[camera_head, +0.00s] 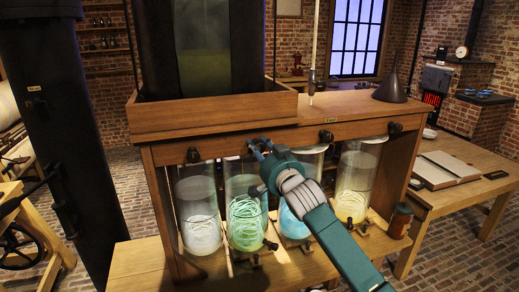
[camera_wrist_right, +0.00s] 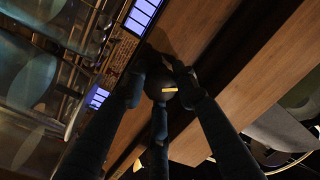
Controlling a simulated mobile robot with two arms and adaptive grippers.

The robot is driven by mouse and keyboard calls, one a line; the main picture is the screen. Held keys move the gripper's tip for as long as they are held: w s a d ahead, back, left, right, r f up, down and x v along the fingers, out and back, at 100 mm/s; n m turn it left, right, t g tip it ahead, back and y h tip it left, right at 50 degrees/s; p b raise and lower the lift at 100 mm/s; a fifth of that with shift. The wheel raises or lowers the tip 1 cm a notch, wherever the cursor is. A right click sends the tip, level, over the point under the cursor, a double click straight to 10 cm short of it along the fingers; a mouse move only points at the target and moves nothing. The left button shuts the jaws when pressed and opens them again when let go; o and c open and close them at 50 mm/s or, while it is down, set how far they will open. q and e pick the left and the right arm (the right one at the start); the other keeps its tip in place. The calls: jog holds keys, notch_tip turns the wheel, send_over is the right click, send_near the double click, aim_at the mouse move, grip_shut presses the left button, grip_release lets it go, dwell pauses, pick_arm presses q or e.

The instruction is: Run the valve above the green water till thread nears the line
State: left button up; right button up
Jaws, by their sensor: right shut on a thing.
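A glass jar with green water and coiled pale thread (camera_head: 244,222) stands second from left in the wooden frame's row. Any line on it is too small to make out. My right gripper (camera_head: 259,149) is at the rail just above this jar, coming in from the right. In the right wrist view its fingers (camera_wrist_right: 162,85) are shut on a dark round valve knob (camera_wrist_right: 160,91) with a yellow mark. In the head view the gripper hides most of this knob. My left gripper is not in view.
Other jars hold white (camera_head: 200,233), blue (camera_head: 293,224) and yellow (camera_head: 351,203) contents; my right arm partly covers the blue one. Other dark valve knobs (camera_head: 193,155) sit along the rail. A dark funnel (camera_head: 391,88) stands on the top, and a side table (camera_head: 476,188) is at right.

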jog(key=o, duration=1.1)
jog(key=shift+a+f, duration=0.1)
jog(key=shift+o, duration=0.2)
jog(key=shift+s, duration=0.1)
jog(key=v, duration=1.2)
